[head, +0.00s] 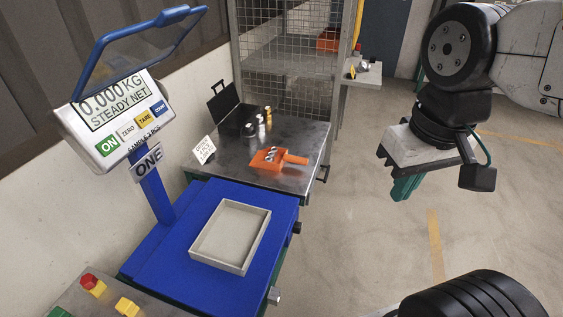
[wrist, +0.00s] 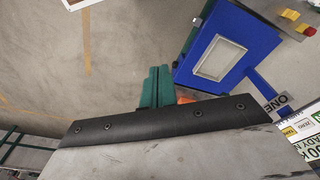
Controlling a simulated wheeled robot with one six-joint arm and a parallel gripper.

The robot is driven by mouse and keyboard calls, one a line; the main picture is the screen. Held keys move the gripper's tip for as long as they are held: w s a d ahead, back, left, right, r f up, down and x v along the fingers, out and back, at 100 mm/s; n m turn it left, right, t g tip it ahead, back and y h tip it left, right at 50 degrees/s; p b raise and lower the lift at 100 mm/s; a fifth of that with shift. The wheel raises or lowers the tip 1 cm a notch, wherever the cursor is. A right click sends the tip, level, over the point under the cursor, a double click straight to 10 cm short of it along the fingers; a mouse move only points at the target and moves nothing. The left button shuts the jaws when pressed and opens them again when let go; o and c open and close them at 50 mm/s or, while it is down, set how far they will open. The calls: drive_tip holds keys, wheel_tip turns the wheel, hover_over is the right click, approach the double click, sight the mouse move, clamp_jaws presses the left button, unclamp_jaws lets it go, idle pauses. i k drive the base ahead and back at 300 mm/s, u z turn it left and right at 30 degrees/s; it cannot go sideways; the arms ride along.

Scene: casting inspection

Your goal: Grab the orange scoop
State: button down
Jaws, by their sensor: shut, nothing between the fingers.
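The orange scoop (head: 268,157) lies on the dark metal table in the head view, its handle pointing right. A few small shiny metal parts rest in its pan. In the wrist view only a small orange patch (wrist: 186,100) shows beside the fingers, mostly hidden by my gripper. My gripper (head: 403,188) hangs in the air to the right of the table, well apart from the scoop. Its green fingers (wrist: 157,85) are together and hold nothing.
A blue scale (head: 165,262) with a grey tray (head: 205,259) on it stands in front of the metal table (head: 310,135). Floor right of the table is clear.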

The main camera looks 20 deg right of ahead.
sight(259, 160)
drive_tip(key=u, duration=0.05)
drive_tip(key=k, duration=0.5)
drive_tip(key=z, duration=1.1)
drive_tip(key=i, duration=0.65)
drive_tip(key=z, duration=0.55)
drive_tip(key=i, duration=0.7)
drive_tip(key=u, duration=0.7)
drive_tip(key=i, duration=0.6)
drive_tip(key=u, duration=0.55)
